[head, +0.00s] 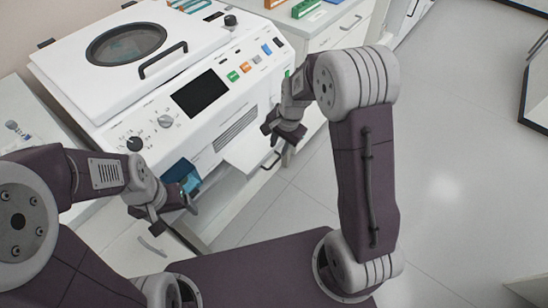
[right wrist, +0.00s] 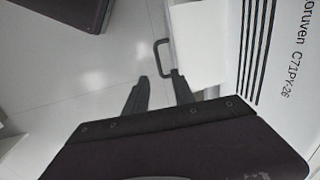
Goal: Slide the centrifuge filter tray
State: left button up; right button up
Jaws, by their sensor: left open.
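The white centrifuge (head: 215,132) stands on the counter, its front facing me. A flat white tray (head: 248,152) juts out from the lower front. What looks like the same white panel shows in the right wrist view (right wrist: 197,45). My right gripper (head: 284,140) is at the right end of this tray. In the right wrist view its fingers (right wrist: 159,76) are apart with nothing between them, and the panel is just beyond the right finger. My left gripper (head: 172,205) is open and empty, below a blue piece (head: 182,174) at the left of the front.
A grey drawer handle (right wrist: 161,55) lies close to my right fingers in the right wrist view. The lid (head: 130,45) of the centrifuge is shut, with a dark handle. Green and orange racks (head: 306,8) stand on the counter behind. The floor (head: 450,170) at the right is clear.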

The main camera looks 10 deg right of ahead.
aim_at(275, 163)
jog(key=f+b, duration=0.1)
jog(key=f, duration=0.2)
jog(key=f+b, duration=0.1)
jog(key=f, duration=0.2)
jog(key=a+f+b, duration=0.1)
jog(key=f, duration=0.2)
jog(key=shift+w+f, duration=0.1)
jog(key=shift+w, duration=0.3)
pick_arm(q)
notch_tip(275, 163, down, 3)
jog(key=shift+s+a+f, duration=0.1)
jog(key=shift+s+f, duration=0.05)
jog(key=shift+f, duration=0.05)
pick_arm(e)
grip_shut()
dwell(0.6)
